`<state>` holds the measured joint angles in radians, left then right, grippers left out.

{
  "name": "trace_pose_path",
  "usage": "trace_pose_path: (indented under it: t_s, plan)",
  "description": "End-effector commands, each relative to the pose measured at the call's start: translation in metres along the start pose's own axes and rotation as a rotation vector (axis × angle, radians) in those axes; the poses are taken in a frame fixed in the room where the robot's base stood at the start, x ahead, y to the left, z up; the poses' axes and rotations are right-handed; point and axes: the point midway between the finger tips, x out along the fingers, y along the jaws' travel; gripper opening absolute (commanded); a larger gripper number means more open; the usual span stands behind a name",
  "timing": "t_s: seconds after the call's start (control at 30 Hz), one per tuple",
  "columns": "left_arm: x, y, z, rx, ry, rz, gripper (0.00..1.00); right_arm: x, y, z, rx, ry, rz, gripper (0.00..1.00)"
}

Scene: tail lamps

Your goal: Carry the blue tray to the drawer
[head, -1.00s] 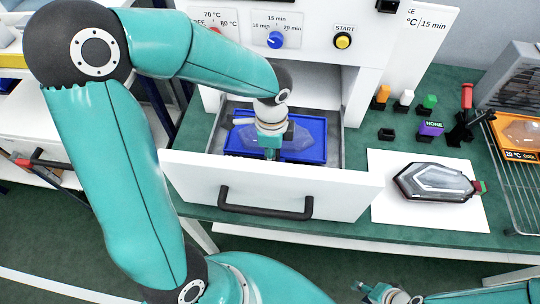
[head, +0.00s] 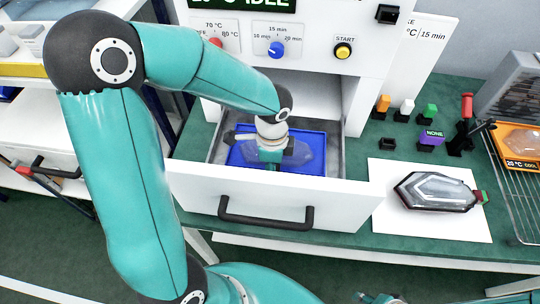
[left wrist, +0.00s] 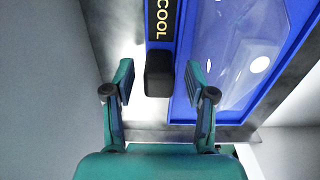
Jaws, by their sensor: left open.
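The blue tray (head: 308,168) lies inside the open white drawer (head: 345,205) and bears a clear lamp lens (head: 302,152). In the left wrist view the tray (left wrist: 183,108) shows a black strip marked COOL and a black block-like grip (left wrist: 159,74) at its near edge. My left gripper (head: 269,165) points down over the tray. In the left wrist view its open fingers (left wrist: 160,84) stand on either side of the black grip, with gaps showing. My right gripper (head: 378,298) is at the bottom edge of the head view, partly cut off.
A dark-framed lamp (head: 437,191) lies on a white sheet (head: 390,225) right of the drawer. A wire rack (head: 510,180) holds an orange tray (head: 520,138). Small colored blocks stand behind the sheet. The drawer front has a black handle (head: 265,218).

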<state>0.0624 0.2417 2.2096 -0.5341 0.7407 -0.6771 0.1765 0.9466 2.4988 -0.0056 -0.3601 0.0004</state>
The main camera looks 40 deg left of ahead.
Motion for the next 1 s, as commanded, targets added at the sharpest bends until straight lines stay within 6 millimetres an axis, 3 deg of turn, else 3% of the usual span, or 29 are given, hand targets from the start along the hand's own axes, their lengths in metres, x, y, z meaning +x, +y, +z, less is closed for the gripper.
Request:
trace_pose_path:
  t_s: [0.6,0.8,1.0]
  plan:
    - [-0.104,-0.001,-0.001,0.0,0.003,-0.004,0.56,-0.005,-0.002,0.0,0.0,0.0,0.0,0.4]
    - [-0.116,0.0,0.0,0.0,0.002,0.0,0.56,-0.005,-0.002,0.0,0.0,0.0,0.0,0.4]
    - [-0.117,0.0,0.0,0.0,0.001,0.001,0.56,-0.005,-0.002,0.0,0.0,0.0,0.0,0.4]
